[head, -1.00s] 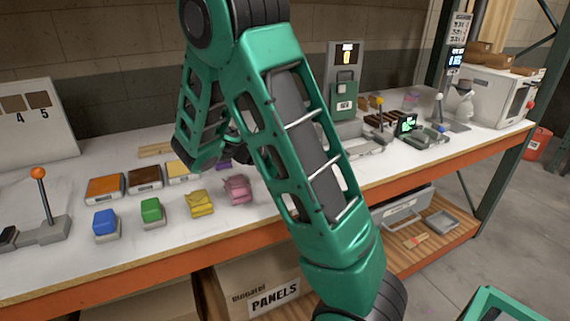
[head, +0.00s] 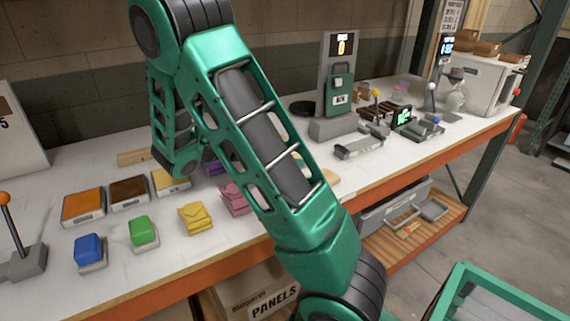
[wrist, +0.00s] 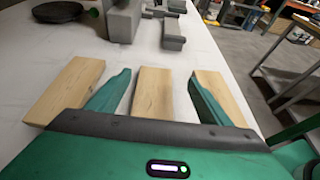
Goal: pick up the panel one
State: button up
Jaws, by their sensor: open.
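Three plain light-wood panels lie in a row on the white bench top in the wrist view: a left one (wrist: 66,88), a middle one (wrist: 157,98) and a right one (wrist: 218,92). No number can be read on them, so I cannot tell which is panel one. My gripper (wrist: 160,74) is open, its green fingers lying in the gaps on either side of the middle panel in the picture. I cannot tell how high the fingers are. In the head view my arm hides the gripper and most of the panels.
Colored blocks, blue (head: 89,248) and green (head: 142,231) among them, stand on the bench's left part. A grey stand with a green tag (head: 340,88) and a grey fixture (head: 358,147) are farther back. A PANELS box (head: 268,298) sits below the bench.

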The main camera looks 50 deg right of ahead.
jog(key=shift+d+f, duration=0.5)
jog(key=shift+d, duration=0.15)
jog(key=shift+x, duration=2.55)
jog(key=shift+w, duration=0.1)
jog(key=shift+c, duration=0.3)
jog(key=c, duration=1.1)
